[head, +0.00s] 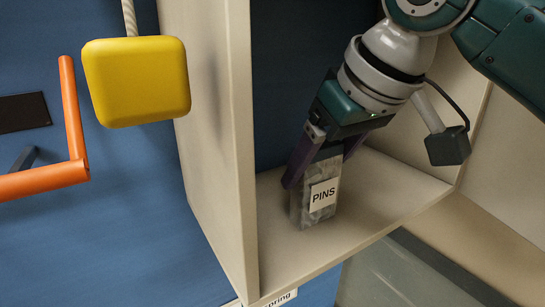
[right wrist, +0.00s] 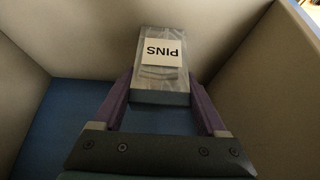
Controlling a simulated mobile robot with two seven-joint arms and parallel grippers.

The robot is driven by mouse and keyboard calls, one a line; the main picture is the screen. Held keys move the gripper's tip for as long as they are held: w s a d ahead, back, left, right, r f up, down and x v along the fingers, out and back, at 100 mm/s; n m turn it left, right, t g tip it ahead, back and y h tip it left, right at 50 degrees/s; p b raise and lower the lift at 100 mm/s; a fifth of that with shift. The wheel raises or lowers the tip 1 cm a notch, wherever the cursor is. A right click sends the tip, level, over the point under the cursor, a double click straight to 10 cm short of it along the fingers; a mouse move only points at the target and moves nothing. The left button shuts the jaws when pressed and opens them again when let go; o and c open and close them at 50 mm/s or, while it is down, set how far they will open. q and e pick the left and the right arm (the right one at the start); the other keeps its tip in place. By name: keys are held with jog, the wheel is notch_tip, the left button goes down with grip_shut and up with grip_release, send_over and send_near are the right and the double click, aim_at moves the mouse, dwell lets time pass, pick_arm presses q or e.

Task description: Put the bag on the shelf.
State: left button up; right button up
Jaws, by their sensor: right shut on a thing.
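The bag (head: 299,205) is a grey, mottled, block-like packet with a white label reading PINS. It is between the fingers of my right gripper (head: 325,160), which is shut on it. The bag is inside the open shelf compartment (head: 385,200), close over its pale floor; I cannot tell whether it touches. It is slightly tilted in the head view. The right wrist view also shows the bag (right wrist: 160,93) between the purple fingers of my right gripper (right wrist: 160,110), with compartment walls around it. My left gripper is not in view.
The compartment's left wall (head: 210,130) stands close beside the bag, and its right wall is behind my right arm. A yellow block (head: 137,82) hangs on a rope at the left, near an orange bar (head: 72,110). The compartment floor right of the bag is clear.

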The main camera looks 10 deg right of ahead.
jog(key=shift+f, duration=0.15)
jog(key=o, duration=1.4)
jog(key=shift+s+r, duration=0.1)
jog(key=shift+r, duration=0.35)
jog(key=v, duration=1.1)
jog(key=s+a+f, duration=0.2)
jog(key=s+f, duration=0.5)
jog(key=f, duration=0.6)
jog(key=s+d+f, duration=0.2)
jog(key=s+f, duration=0.1)
jog(key=s, duration=0.1)
jog(key=s+d+f+m+g+h, duration=0.1)
jog(key=s+f, duration=0.1)
jog(key=s, duration=0.3)
jog(key=s+d+f+m+g, duration=0.1)
jog(key=s+d+f, duration=0.1)
jog(key=s, duration=0.3)
jog(key=shift+d+f+h, duration=0.4)
jog(key=shift+f, duration=0.4)
